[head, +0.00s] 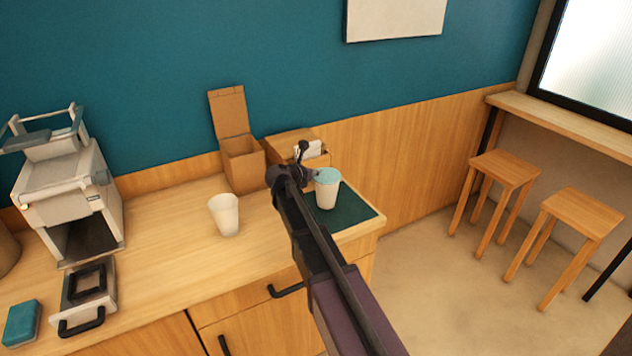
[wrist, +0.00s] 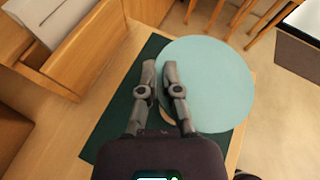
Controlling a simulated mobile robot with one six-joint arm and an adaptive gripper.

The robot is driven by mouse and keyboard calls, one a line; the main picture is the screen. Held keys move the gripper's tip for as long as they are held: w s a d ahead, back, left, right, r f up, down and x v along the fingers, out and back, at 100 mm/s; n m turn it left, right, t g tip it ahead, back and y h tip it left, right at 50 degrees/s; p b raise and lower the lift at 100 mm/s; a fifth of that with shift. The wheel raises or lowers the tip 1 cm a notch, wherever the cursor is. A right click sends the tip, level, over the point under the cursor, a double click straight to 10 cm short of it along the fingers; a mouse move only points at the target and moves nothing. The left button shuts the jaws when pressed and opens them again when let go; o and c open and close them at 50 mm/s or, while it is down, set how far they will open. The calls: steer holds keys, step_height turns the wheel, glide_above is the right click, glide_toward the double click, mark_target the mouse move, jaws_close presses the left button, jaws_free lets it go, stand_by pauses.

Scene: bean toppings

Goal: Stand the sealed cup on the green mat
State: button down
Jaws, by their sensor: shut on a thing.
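The sealed cup (head: 327,194) is white with a pale teal lid. It looks upright over the dark green mat (head: 352,214) at the counter's right end; I cannot tell whether its base touches the mat. My gripper (head: 292,176) is at the cup's left side, shut on it. In the wrist view the round lid (wrist: 218,85) hides most of the cup body, and my gripper's fingers (wrist: 162,75) overlap the lid's left edge. The mat (wrist: 108,137) shows beneath and to the left.
A second white cup (head: 224,215), without a lid, stands left of my arm. An open cardboard box (head: 243,165) and a wooden box (head: 285,146) stand by the wall. The counter's right edge is close to the mat.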

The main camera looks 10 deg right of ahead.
steer(key=shift+f+b, duration=0.9)
steer(key=shift+f, duration=0.35)
steer(key=c, duration=0.8)
jaws_free()
steer(key=shift+s+a+r+p, duration=0.4)
steer(key=shift+s+r, duration=0.05)
steer(key=p+v, duration=0.4)
steer(key=v, duration=0.6)
steer(key=shift+s+a, duration=0.25)
steer(key=shift+a, duration=0.05)
